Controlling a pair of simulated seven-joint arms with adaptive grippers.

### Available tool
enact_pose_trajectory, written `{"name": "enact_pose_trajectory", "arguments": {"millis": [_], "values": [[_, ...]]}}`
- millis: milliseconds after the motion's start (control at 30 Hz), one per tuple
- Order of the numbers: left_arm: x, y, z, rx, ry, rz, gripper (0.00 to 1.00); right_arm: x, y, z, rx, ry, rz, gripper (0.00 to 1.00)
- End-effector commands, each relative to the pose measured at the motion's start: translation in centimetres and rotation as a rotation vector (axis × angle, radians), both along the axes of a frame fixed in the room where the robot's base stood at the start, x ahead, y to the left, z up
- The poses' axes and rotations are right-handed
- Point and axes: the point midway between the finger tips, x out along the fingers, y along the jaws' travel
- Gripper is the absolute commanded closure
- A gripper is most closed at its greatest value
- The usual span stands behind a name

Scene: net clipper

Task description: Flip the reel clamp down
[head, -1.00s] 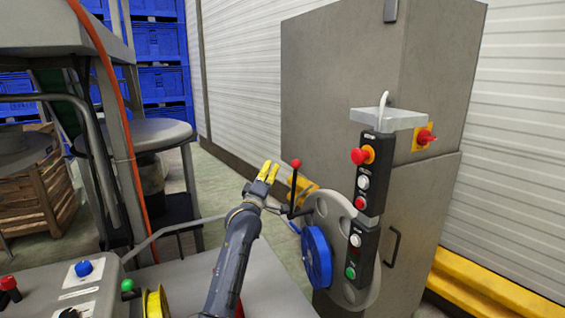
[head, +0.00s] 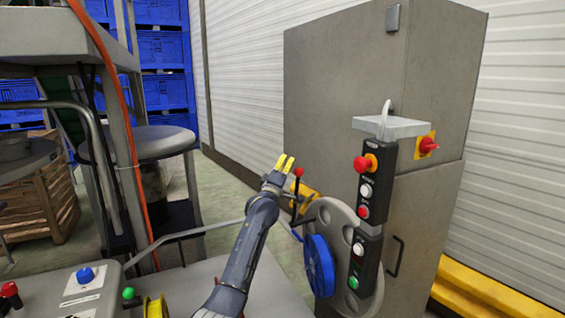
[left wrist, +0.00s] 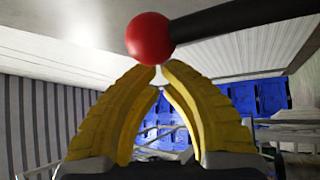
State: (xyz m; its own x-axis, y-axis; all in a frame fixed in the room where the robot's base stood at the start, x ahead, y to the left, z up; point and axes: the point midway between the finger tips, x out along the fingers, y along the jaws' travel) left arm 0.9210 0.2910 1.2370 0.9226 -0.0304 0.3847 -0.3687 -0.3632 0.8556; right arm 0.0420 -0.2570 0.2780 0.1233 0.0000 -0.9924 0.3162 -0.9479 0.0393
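The reel clamp's lever shows in the head view as a dark rod with a red ball (head: 299,171) on top. It stands upright above the blue reel (head: 319,265). My left gripper (head: 286,162), with yellow fingers, is just left of the red ball. In the left wrist view the red ball (left wrist: 150,39) is above the fingertips (left wrist: 160,70) and overlaps them in the picture, with the dark rod running to the upper right. The fingertips nearly meet and hold nothing between them. I cannot tell whether they touch the ball. My right gripper is not in view.
A button panel (head: 369,185) with red, white and green buttons hangs right of the lever. A grey cabinet (head: 335,90) stands behind it. A control box (head: 75,290) and a yellow reel (head: 156,306) sit at the lower left.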

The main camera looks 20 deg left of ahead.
Motion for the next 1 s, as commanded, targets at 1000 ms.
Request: {"name": "enact_pose_trajectory", "arguments": {"millis": [1000], "values": [[-1.9, -4.2, -1.2, 0.050, -0.049, -0.017, 1.00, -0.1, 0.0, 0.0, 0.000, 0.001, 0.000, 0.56]]}}
